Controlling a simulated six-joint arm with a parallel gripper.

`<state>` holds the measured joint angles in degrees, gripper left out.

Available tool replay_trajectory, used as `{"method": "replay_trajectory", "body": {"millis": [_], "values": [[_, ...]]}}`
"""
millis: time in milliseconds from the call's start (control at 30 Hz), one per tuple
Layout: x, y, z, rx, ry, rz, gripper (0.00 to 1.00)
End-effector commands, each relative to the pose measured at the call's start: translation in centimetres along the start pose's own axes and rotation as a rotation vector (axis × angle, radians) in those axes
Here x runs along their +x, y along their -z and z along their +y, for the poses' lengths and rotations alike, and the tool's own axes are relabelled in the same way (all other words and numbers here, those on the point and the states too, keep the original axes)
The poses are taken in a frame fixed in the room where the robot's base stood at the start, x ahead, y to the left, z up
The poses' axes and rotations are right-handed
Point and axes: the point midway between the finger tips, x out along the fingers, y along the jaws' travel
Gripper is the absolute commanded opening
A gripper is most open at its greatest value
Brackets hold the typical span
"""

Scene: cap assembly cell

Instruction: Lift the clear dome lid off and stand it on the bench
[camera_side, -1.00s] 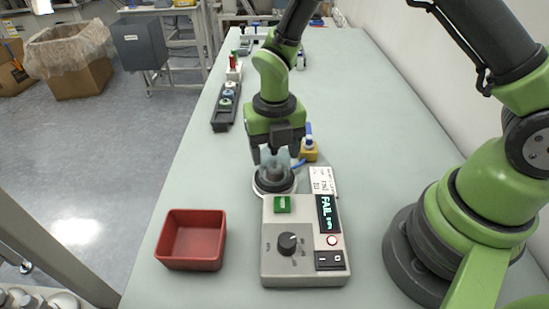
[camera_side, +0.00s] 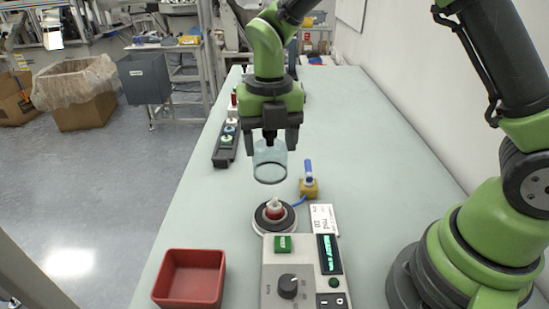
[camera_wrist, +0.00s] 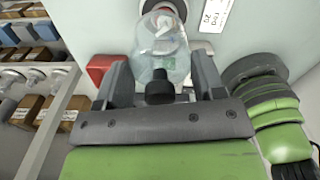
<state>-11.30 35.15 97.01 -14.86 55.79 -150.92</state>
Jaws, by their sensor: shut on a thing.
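The clear dome lid (camera_side: 270,163) hangs in the air under my gripper (camera_side: 270,138), its open rim facing down. My gripper is shut on the dark knob at the lid's top. In the wrist view, my gripper (camera_wrist: 160,88) has the knob between its fingers and the clear dome lid (camera_wrist: 161,52) beyond it. The round base (camera_side: 274,217) below stands uncovered, apart from the lid, with a small red and white part (camera_side: 274,208) upright on it. The pale green bench (camera_side: 370,190) lies beneath.
A red bin (camera_side: 190,278) stands at the front left. The grey control box (camera_side: 300,285) is in front of the base. A yellow block with a blue lever (camera_side: 309,187) is behind it. A black rack (camera_side: 227,145) holds caps at the left edge. Bench right of centre is clear.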

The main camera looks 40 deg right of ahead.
Motion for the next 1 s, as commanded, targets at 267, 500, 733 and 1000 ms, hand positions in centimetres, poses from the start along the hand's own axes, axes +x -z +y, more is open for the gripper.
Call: {"method": "replay_trajectory", "body": {"millis": [267,500,733,1000], "values": [[2.9,-6.2,0.6,0.209,0.001,0.002,0.35],[4.4,-8.5,0.3,0.293,0.001,0.001,0.35],[5.6,-8.5,0.3,0.295,0.000,0.002,0.35],[5.9,-8.5,0.4,0.293,-0.002,0.000,0.35]]}}
